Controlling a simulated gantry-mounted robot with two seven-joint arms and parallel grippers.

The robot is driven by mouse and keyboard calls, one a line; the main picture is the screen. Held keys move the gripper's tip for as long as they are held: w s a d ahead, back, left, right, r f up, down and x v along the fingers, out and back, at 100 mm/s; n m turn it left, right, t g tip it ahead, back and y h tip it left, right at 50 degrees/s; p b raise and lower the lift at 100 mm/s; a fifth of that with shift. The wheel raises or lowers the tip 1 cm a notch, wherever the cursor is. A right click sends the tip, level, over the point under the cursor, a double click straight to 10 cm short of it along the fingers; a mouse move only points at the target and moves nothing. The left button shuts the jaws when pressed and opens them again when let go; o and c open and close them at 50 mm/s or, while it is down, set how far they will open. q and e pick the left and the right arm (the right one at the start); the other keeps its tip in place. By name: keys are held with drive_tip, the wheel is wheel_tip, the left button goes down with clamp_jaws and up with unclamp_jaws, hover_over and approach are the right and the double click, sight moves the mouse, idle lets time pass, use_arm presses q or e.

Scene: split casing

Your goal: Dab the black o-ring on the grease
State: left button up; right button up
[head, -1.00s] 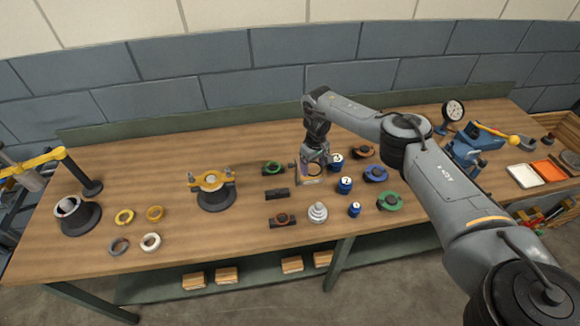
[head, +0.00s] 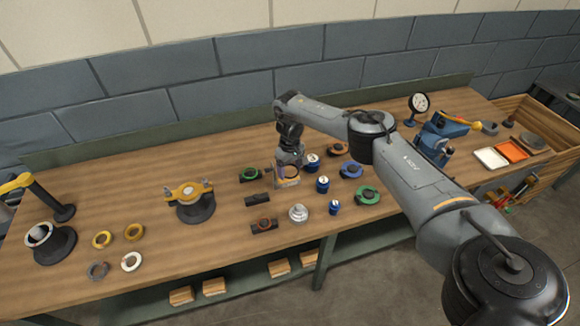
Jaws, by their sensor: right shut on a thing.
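My right gripper (head: 288,172) is in the middle of the bench, beside the green ring on its dark block (head: 250,174). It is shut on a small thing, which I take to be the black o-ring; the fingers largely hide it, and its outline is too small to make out. A bare dark block (head: 257,200) lies to the left and in front of the gripper. I cannot tell for sure which thing is the grease; a white tray (head: 490,158) and an orange tray (head: 512,150) stand at the right end. My left gripper is not in view.
Blue numbered pots (head: 322,184) and rings on dark blocks, among them a blue one (head: 351,170) and a green one (head: 367,195), stand close to the gripper. A yellow-topped casing (head: 190,197) is to the left. A blue vise (head: 437,138) and dial gauge (head: 419,104) are at the right.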

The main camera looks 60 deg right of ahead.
drive_tip(key=shift+f, duration=0.1)
idle(0.4)
drive_tip(key=shift+f, duration=0.1)
drive_tip(key=shift+f+b, duration=0.95)
drive_tip(key=shift+f, duration=0.65)
idle(0.4)
drive_tip(key=shift+p, duration=0.4)
idle(0.3)
